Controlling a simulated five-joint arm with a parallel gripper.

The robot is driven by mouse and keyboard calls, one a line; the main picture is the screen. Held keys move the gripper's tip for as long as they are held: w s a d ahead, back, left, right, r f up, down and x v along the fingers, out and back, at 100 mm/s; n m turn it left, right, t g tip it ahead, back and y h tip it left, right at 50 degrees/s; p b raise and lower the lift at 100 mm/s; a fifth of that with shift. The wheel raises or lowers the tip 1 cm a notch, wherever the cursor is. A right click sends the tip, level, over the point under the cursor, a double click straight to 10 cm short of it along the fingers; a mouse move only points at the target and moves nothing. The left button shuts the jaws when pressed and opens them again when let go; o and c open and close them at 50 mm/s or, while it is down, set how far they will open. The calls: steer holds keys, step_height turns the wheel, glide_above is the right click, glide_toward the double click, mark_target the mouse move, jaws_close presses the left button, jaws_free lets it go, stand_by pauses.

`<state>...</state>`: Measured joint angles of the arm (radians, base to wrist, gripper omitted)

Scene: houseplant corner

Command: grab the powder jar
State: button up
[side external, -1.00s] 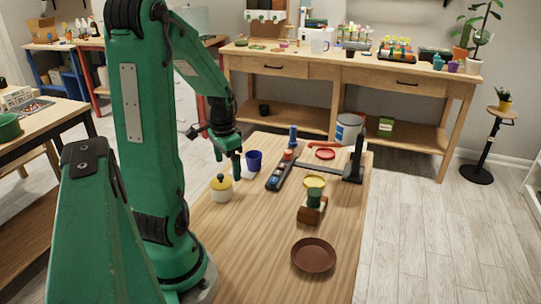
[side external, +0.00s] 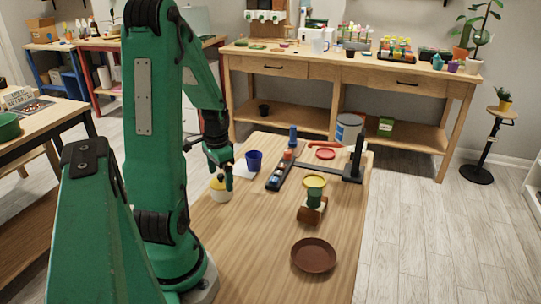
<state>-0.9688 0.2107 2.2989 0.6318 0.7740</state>
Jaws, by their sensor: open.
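A dark tray with small items (side external: 280,173) lies further right. A green pot on a brown block (side external: 313,205) and a brown saucer (side external: 313,254) are right of centre. The front left tabletop is clear.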

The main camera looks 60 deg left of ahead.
steer(key=shift+f, duration=2.6)
steer(key=shift+c, duration=0.5)
steer(key=shift+a, duration=0.1)
steer(key=c, duration=1.2)
steer(key=shift+c, duration=0.2)
steer(key=shift+r, duration=0.15)
steer(key=shift+r, duration=1.75)
steer(key=shift+w+r, duration=0.1)
steer(key=shift+r, duration=0.25)
steer(key=w+d+r, duration=0.4)
steer(key=d+r, duration=0.2)
steer(key=d, duration=0.4)
steer(key=shift+w+d+r, duration=0.3)
steer(key=shift+w, duration=0.05)
